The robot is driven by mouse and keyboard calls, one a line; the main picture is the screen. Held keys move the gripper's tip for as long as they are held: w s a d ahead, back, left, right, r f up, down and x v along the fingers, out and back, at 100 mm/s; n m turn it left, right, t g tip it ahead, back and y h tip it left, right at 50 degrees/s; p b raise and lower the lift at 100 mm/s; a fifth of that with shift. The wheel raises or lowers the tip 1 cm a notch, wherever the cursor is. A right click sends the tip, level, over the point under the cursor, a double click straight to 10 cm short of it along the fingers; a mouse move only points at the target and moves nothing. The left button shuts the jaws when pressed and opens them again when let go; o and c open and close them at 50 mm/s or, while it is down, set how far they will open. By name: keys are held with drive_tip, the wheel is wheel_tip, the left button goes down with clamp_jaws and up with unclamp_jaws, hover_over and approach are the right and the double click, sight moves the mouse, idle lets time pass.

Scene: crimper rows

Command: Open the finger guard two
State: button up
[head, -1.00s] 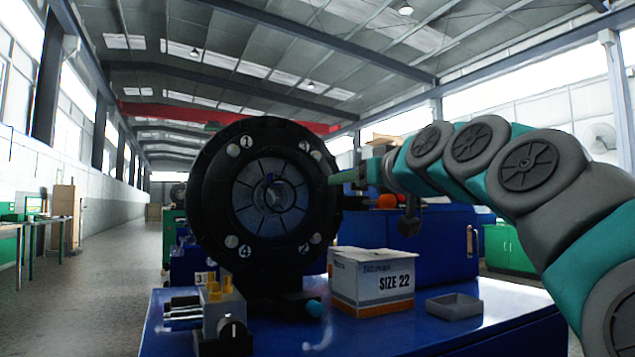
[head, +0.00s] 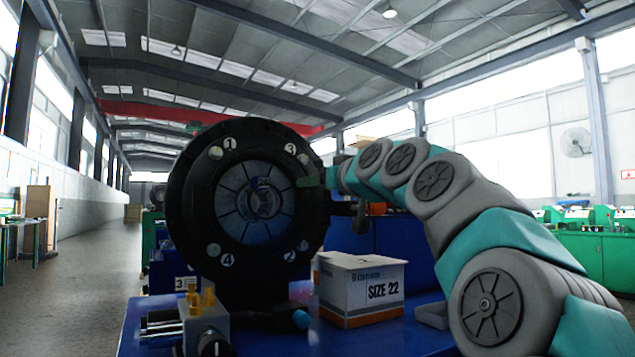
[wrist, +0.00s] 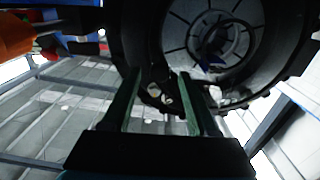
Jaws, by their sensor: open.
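A big black round crimper head (head: 187,195) stands upright on a blue bench. Its face has a grey segmented disc and several studs marked 1 to 4. No part is clearly labelled as finger guard two; I cannot tell which part it is. My gripper (head: 312,183) is at the right rim of the head, just below the stud marked 3 (head: 303,159). In the wrist view my gripper (wrist: 160,76) has its two green fingers apart, with a small light stud (wrist: 154,90) showing between them. I cannot tell whether the fingers touch the rim.
A SIZE 22 carton (head: 345,298) stands on the blue bench (head: 385,343) below my arm. A valve block with brass fittings (head: 202,320) stands at front left. A blue cabinet is behind. The aisle (head: 85,270) at left is clear.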

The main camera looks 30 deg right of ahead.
drive_tip(key=shift+w, duration=0.1)
clamp_jaws()
idle(0.5)
idle(0.9)
